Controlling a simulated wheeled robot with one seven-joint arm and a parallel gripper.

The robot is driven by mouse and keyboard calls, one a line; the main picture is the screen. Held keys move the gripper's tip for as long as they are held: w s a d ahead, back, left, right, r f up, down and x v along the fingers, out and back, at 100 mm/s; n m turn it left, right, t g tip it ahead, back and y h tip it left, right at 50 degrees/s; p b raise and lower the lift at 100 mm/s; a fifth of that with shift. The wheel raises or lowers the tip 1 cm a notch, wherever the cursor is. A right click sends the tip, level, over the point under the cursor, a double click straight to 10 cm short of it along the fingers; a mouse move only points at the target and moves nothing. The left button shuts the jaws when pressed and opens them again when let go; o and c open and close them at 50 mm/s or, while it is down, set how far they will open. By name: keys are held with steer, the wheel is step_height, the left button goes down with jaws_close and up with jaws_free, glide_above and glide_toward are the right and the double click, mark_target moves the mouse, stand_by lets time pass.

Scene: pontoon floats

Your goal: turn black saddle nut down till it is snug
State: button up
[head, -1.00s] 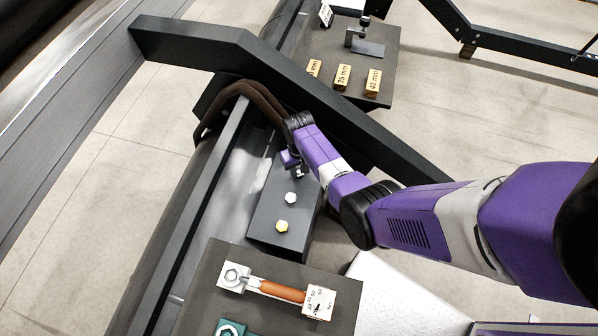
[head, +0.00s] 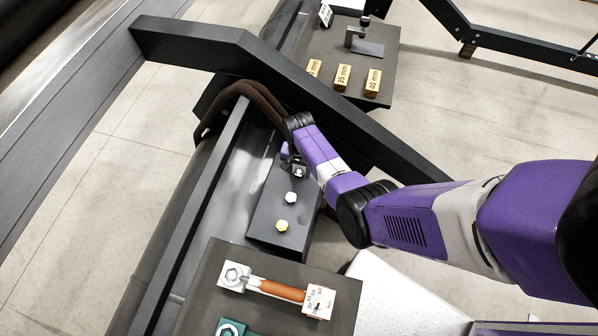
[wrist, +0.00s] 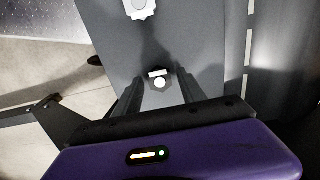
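The black saddle nut (wrist: 159,84) is in the wrist view, a dark nut on a stud with a bright round end. My gripper (wrist: 157,90) has its two dark fingers spread on either side of this nut, with a gap showing on each side. In the head view my gripper (head: 291,158) is over the far end of the dark saddle block (head: 262,212), and a small fastener (head: 299,171) shows beside it. How far the fingertips reach down around the nut cannot be told.
A white nut (head: 291,198) and a yellow nut (head: 282,226) sit nearer on the block. A dark beam (head: 345,125) crosses close behind my wrist. A board with an orange-handled wrench (head: 282,291) lies in front; marked gauge blocks (head: 343,77) stand beyond.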

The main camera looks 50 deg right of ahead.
steer(key=n, duration=0.4)
steer(key=shift+n, duration=0.3)
steer(key=n, duration=1.3)
steer(key=shift+n, duration=0.4)
steer(key=n, duration=0.4)
steer(key=shift+n, duration=0.4)
steer(key=n, duration=0.7)
steer(key=shift+n, duration=0.4)
steer(key=n, duration=0.5)
steer(key=shift+p, duration=0.35)
